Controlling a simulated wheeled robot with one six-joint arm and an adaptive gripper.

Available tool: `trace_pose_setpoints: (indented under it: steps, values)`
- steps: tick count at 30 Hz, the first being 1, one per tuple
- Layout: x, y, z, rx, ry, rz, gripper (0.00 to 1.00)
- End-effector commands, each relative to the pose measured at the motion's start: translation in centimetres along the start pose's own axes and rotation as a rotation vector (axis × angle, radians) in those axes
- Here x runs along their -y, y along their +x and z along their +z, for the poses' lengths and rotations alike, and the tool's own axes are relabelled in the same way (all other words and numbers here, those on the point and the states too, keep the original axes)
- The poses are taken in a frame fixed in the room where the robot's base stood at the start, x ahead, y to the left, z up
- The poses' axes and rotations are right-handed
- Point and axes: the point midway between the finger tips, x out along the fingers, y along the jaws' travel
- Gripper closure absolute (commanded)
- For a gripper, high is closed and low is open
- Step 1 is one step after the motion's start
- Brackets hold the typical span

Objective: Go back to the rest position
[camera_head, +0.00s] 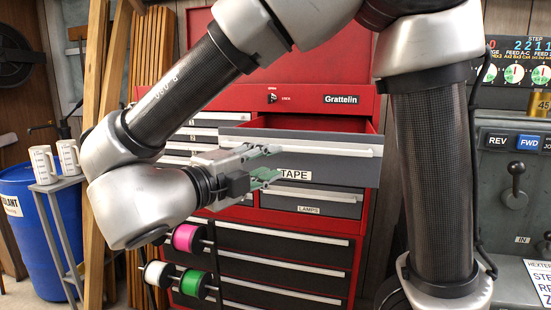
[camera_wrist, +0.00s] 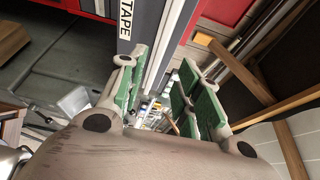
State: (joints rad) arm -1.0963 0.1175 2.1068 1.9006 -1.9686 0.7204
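My gripper (camera_head: 268,164) is in front of a red tool cabinet (camera_head: 335,100), beside the pulled-out grey drawer labelled TAPE (camera_head: 340,170). In the wrist view its two green-padded fingers (camera_wrist: 158,85) stand apart with a visible gap and nothing gripped between them. The drawer's pale handle bar (camera_wrist: 165,50) shows beyond that gap, and it also runs across the drawer front in the head view (camera_head: 325,150). I cannot tell whether a finger touches the handle. My arm is bent, with the elbow out of view at the top.
Below is a closed drawer labelled LAMPS (camera_head: 308,210). Pink (camera_head: 187,238), white (camera_head: 158,273) and green (camera_head: 193,283) spools hang at the lower left. A grey machine (camera_head: 512,190) is at right.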

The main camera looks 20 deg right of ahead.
Motion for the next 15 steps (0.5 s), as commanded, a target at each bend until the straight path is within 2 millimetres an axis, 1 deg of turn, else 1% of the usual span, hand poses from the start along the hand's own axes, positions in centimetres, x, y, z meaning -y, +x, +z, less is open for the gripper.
trace_pose_setpoints:
  steps: [3,11,13,14,15]
  values:
    - [0.0,-0.3,0.0,0.000,0.000,-0.001,0.66]
    - [0.0,-0.2,0.0,0.001,-0.015,0.000,0.66]
    - [-0.8,-0.2,1.0,0.042,-0.043,0.034,0.66]
    - [-1.3,-0.3,1.8,0.076,-0.054,0.053,0.66]
    - [-2.0,-0.3,3.4,0.144,-0.071,0.079,0.66]
